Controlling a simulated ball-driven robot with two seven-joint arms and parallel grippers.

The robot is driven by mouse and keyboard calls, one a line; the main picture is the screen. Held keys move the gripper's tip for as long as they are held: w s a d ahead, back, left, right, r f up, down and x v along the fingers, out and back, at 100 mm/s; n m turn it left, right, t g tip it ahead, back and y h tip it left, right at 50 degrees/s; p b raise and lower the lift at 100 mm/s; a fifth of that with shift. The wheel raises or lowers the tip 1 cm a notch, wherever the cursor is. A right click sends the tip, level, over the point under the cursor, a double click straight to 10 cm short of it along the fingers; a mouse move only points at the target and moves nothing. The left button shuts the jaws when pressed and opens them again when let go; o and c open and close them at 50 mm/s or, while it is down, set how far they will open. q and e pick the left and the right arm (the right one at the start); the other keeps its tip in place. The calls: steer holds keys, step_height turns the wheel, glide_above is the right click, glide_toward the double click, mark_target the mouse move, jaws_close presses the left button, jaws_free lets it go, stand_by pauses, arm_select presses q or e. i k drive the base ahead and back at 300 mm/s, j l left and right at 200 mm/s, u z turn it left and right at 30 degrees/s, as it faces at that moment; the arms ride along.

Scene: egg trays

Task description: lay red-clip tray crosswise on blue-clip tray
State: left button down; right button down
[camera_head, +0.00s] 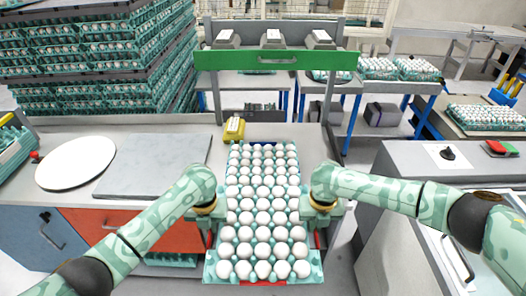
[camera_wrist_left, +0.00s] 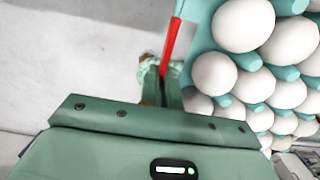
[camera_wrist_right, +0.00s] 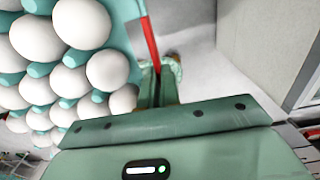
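The red-clip tray (camera_head: 213,271) is a teal tray full of white eggs, close in front of me between my two grippers. Red shows on its left and right sides and at its near edge. My left gripper (camera_head: 210,232) is shut on its left rim, where a red clip (camera_wrist_left: 172,45) meets the fingers. My right gripper (camera_head: 318,232) is shut on its right rim at another red clip (camera_wrist_right: 150,45). A second egg tray with a bluish far edge (camera_head: 262,142) lies beyond it on the table, probably the blue-clip tray. The border between the two trays is hard to see.
A yellow device (camera_head: 234,129) stands beside the far tray's back left corner. A grey slab (camera_head: 152,166) and white round plate (camera_head: 76,163) lie on the left counter. A grey cabinet (camera_head: 395,235) stands right. Stacked egg trays (camera_head: 95,60) rise behind left.

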mark_target(263, 162)
steer(key=i, duration=1.2)
